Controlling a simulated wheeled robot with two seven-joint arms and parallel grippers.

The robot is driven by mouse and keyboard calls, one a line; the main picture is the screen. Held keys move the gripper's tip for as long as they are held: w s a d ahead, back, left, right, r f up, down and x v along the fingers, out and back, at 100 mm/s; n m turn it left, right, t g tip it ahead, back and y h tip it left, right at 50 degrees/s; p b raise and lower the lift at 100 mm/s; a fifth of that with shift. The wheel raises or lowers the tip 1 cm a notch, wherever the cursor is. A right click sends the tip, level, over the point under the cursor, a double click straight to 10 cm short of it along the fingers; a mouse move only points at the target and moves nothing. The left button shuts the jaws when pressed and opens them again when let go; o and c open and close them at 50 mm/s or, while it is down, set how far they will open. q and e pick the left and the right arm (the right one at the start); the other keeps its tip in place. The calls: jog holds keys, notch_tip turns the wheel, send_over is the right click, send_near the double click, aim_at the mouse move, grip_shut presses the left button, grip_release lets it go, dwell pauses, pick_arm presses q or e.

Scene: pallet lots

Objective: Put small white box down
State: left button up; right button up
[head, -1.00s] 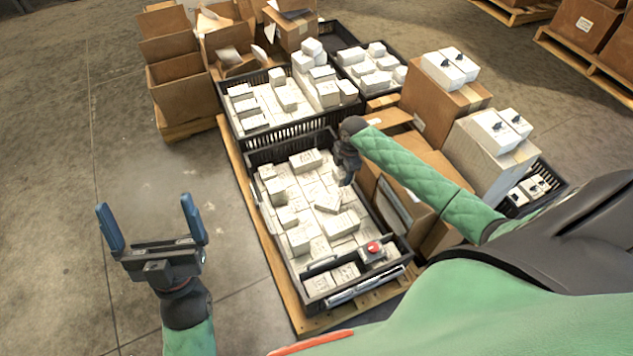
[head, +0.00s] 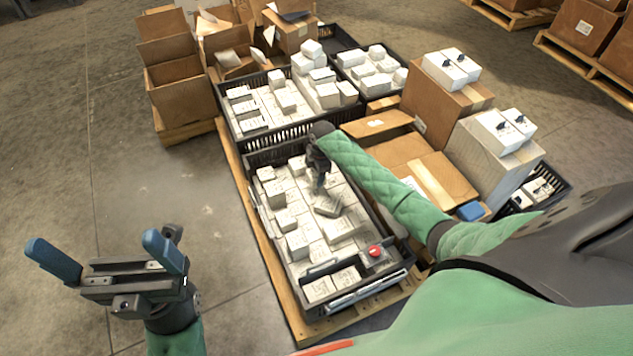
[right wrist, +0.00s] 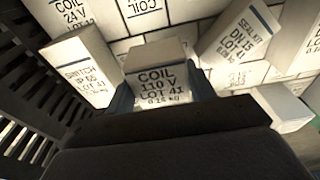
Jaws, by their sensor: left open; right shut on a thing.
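The small white box (right wrist: 157,85), printed COIL 110 V LOT 41, is between the blue fingers of my right gripper (right wrist: 162,92) in the right wrist view. The gripper is shut on it. In the head view my right gripper (head: 319,178) is over the near black crate (head: 262,228), among its white boxes; the held box is largely hidden there. I cannot tell whether it touches the boxes below. A tilted SEAL KIT box (right wrist: 240,35) lies to its right and a SWITCH box (right wrist: 80,68) to its left. My left gripper (head: 105,255) is open and empty above the floor.
The floor at left is clear.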

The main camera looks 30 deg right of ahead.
aim_at(316, 181)
notch_tip(316, 181, down, 4)
jog(key=shift+r+b, duration=0.1)
jog(key=shift+b, duration=0.5)
jog(key=o, duration=0.8)
jog(key=shift+c, duration=0.2)
